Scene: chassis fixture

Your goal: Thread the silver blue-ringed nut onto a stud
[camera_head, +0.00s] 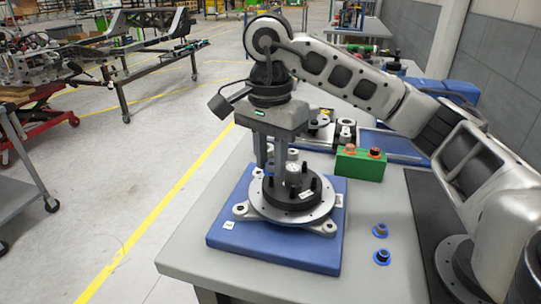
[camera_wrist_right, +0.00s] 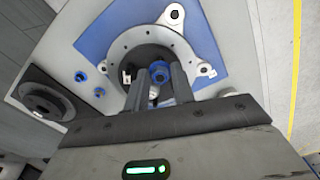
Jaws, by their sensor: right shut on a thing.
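My right gripper (camera_head: 270,164) points down over the fixture's round silver flange (camera_head: 312,212), which has a dark raised hub with upright studs. In the right wrist view my right gripper (camera_wrist_right: 160,88) is shut on a blue-ringed nut (camera_wrist_right: 159,70) at its fingertips. The nut is over the dark hub; the fingers partly hide it, and I cannot tell whether it touches a stud. Two more blue-ringed nuts (camera_head: 380,230) (camera_head: 382,257) lie on the table, right of the fixture. My left gripper is not in view.
The flange sits on a blue base plate (camera_head: 225,240) on the grey table (camera_head: 190,262). A green block (camera_head: 360,167) with two orange-ringed parts stands behind to the right. A blue-edged tray (camera_head: 400,150) with parts lies further back. The table front is clear.

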